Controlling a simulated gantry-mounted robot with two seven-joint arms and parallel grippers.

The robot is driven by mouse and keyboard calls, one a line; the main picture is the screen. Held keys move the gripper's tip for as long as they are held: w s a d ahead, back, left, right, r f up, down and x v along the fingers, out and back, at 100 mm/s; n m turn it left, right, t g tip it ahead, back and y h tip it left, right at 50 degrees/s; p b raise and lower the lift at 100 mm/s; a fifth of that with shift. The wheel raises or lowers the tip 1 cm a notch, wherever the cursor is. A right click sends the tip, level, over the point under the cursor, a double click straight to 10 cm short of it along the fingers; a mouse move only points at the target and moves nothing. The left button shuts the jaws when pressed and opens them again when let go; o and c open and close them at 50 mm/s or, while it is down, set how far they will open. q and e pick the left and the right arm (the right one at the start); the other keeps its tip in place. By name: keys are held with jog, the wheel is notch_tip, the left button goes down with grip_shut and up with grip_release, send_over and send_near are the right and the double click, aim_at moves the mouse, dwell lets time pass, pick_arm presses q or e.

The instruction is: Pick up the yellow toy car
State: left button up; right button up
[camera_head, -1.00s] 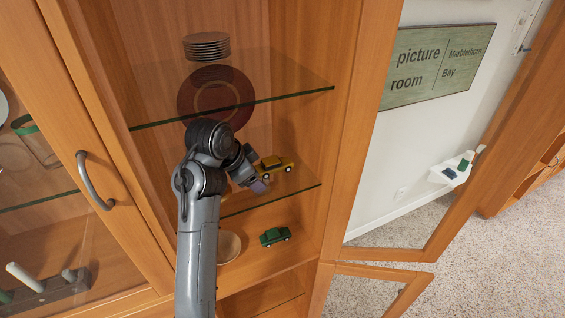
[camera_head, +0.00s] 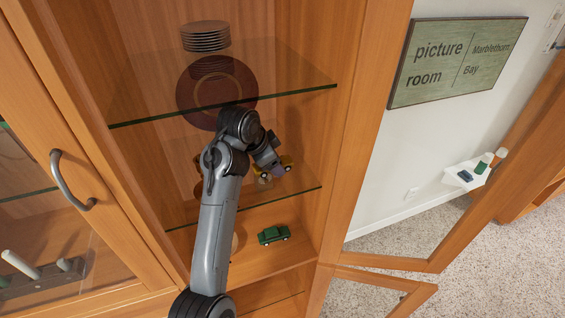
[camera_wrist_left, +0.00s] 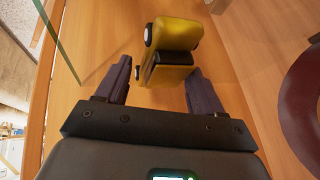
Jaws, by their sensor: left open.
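The yellow toy car (camera_head: 288,163) is on the middle glass shelf of the open cabinet, partly hidden behind my left gripper (camera_head: 271,173). In the left wrist view the yellow car (camera_wrist_left: 176,38) is seen end-on, and its near end is at the gap between the fingertips of my left gripper (camera_wrist_left: 160,82). The fingers are spread wide, one on each side, with visible space beside the car. I cannot tell whether either finger touches it. My right gripper is not in view.
A green toy car (camera_head: 273,234) stands on the cabinet floor below. The cabinet's right side panel (camera_head: 347,130) is close by.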

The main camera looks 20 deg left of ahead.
pick_arm(q)
jog(key=shift+c, duration=0.2)
jog(key=c, duration=0.9)
jog(key=shift+o, duration=0.2)
